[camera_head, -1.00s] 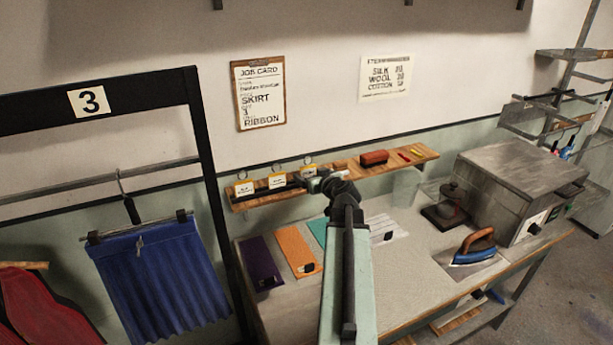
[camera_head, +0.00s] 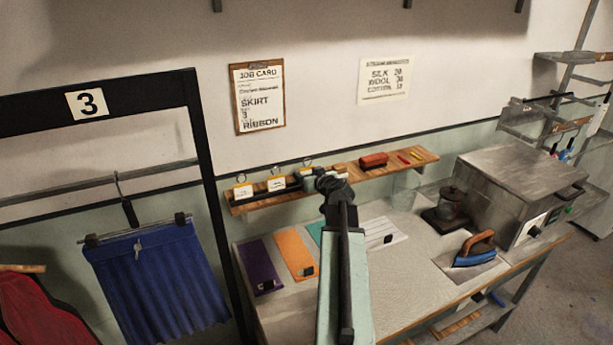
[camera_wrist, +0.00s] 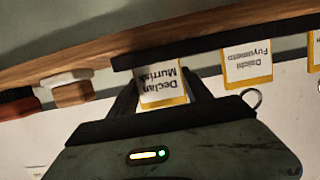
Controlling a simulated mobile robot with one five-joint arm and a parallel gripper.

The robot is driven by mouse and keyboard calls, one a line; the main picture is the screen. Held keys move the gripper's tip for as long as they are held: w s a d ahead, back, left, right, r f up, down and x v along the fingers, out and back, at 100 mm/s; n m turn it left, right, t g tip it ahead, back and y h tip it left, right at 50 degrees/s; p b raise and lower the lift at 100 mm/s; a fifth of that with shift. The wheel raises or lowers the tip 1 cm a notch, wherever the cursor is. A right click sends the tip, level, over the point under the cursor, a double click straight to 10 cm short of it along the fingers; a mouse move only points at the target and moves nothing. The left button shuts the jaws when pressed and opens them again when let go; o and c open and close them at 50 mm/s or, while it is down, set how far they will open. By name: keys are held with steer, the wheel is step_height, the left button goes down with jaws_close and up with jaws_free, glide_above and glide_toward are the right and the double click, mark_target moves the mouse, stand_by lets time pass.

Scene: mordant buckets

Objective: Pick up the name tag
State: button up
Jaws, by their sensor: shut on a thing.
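My gripper (camera_head: 310,179) reaches to the right end of a row of name tags on the wall shelf (camera_head: 385,162). In the wrist view, my gripper (camera_wrist: 163,90) is shut on a white tag with a yellow edge, which reads "Declan Murrisk" upside down (camera_wrist: 162,88). In the head view this tag is mostly hidden by my gripper; a ring shows above it. A second tag, "Daichi Fuyimoto" (camera_wrist: 247,67), hangs apart to the right in the wrist view. In the head view two other tags, the middle one (camera_head: 277,183) and the left one (camera_head: 243,191), stand to the left.
A red brush (camera_head: 374,160) lies on the shelf to the right. The table below holds coloured sample cards (camera_head: 296,254), an iron (camera_head: 475,249) and a grey box machine (camera_head: 522,190). A black rack post (camera_head: 210,190) stands left of the shelf.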

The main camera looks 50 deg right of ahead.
step_height(320, 180, up, 10)
steer(key=p, duration=0.9)
steer(key=shift+f, duration=0.15)
steer(key=shift+f, duration=0.15)
